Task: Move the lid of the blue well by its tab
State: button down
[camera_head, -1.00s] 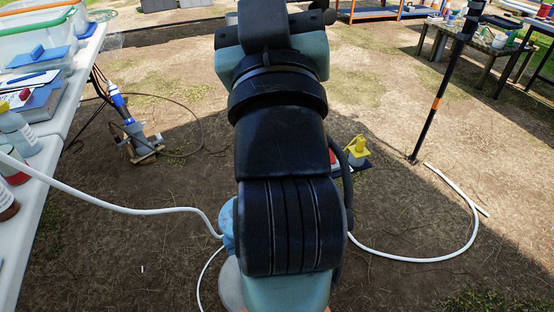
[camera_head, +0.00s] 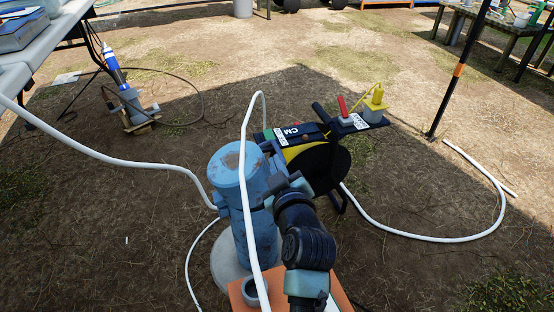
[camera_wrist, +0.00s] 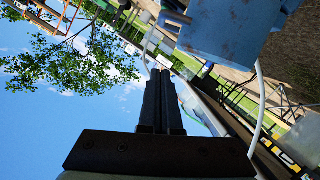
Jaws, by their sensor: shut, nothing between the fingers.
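The blue well (camera_head: 255,225) stands upright on a round pale base in the head view, its worn blue lid (camera_head: 236,160) on top. The lid also shows large at the upper right of the wrist view (camera_wrist: 225,32). I cannot make out the lid's tab for certain; small dark parts show at the lid's edge. My gripper is just right of the well in the head view, close to the lid's side. In the wrist view my gripper (camera_wrist: 160,75) has its two dark fingers together and empty, apart from the lid.
A white hose (camera_head: 246,170) arches in front of the well. A black and yellow reel (camera_head: 318,165) and a yellow-topped device (camera_head: 375,105) stand behind my arm. A blue pump-like tool (camera_head: 122,85) stands at left. A black pole (camera_head: 460,70) rises at right. Open ground lies between.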

aim_at(247, 162)
jog(key=b+x, duration=0.4)
jog(key=x, duration=0.4)
jog(key=shift+w+a+f+b, duration=0.1)
jog(key=shift+w+f+b, duration=0.1)
jog(key=shift+w+b, duration=0.15)
jog(key=shift+w+d+f+b, duration=0.25)
jog(key=shift+d+f+b, duration=0.05)
jog(key=shift+f+b, duration=0.3)
jog(key=shift+w+d+f+b, duration=0.2)
jog(key=shift+d+f+b, duration=0.15)
jog(key=shift+f+b, duration=0.3)
jog(key=shift+w+d+f+b, duration=0.1)
jog(key=shift+d+f+b, duration=0.2)
jog(key=shift+f, duration=0.05)
